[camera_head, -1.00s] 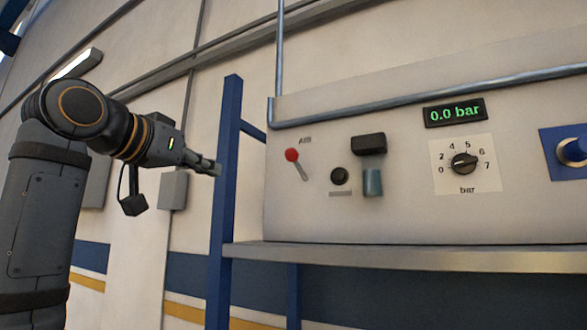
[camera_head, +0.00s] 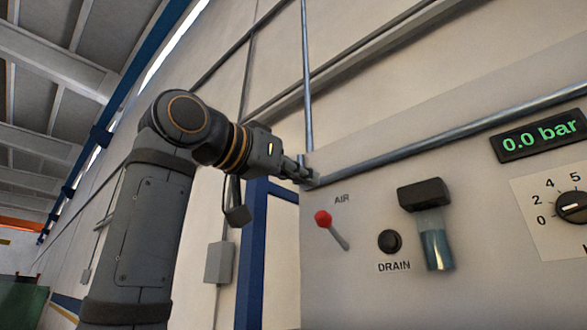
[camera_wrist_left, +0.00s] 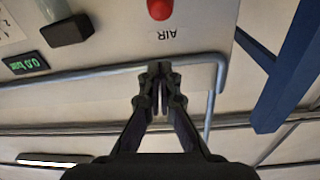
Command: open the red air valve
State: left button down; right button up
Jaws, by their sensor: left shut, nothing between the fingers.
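The air valve is a lever with a red knob (camera_head: 322,218) on the light panel, under the label AIR. Its grey stem slants down to the right from the knob. The red knob also shows at the top of the left wrist view (camera_wrist_left: 160,9), upside down and cut by the edge. My left gripper (camera_head: 306,174) is shut and empty, up and to the left of the knob near the panel's upper left corner. Its fingertips also show in the left wrist view (camera_wrist_left: 160,72), apart from the knob. My right gripper is not in view.
A metal rail (camera_head: 430,137) runs along the panel's top, close to my left fingertips. A black DRAIN knob (camera_head: 390,242), a filter bowl (camera_head: 434,245) and a display reading 0.0 bar (camera_head: 541,134) are to the right. A blue post (camera_head: 252,265) stands left of the panel.

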aim_at(334, 232)
pick_arm(q)
jog(key=p+x, duration=0.2)
jog(key=x, duration=0.3)
jog(key=shift+w+r+p, duration=0.2)
jog(key=shift+r+p, duration=0.15)
jog(key=shift+p, duration=0.05)
jog(key=shift+s+a+f+b, duration=0.1)
jog(key=shift+a+f, duration=0.1)
jog(key=shift+f, duration=0.5)
jog(key=shift+s+a+f+b, duration=0.1)
jog(key=shift+a+f, duration=0.05)
jog(key=shift+f, duration=0.55)
jog(key=shift+s+a+f+b, duration=0.1)
jog(key=shift+a+f, duration=0.1)
jog(key=shift+f, duration=0.55)
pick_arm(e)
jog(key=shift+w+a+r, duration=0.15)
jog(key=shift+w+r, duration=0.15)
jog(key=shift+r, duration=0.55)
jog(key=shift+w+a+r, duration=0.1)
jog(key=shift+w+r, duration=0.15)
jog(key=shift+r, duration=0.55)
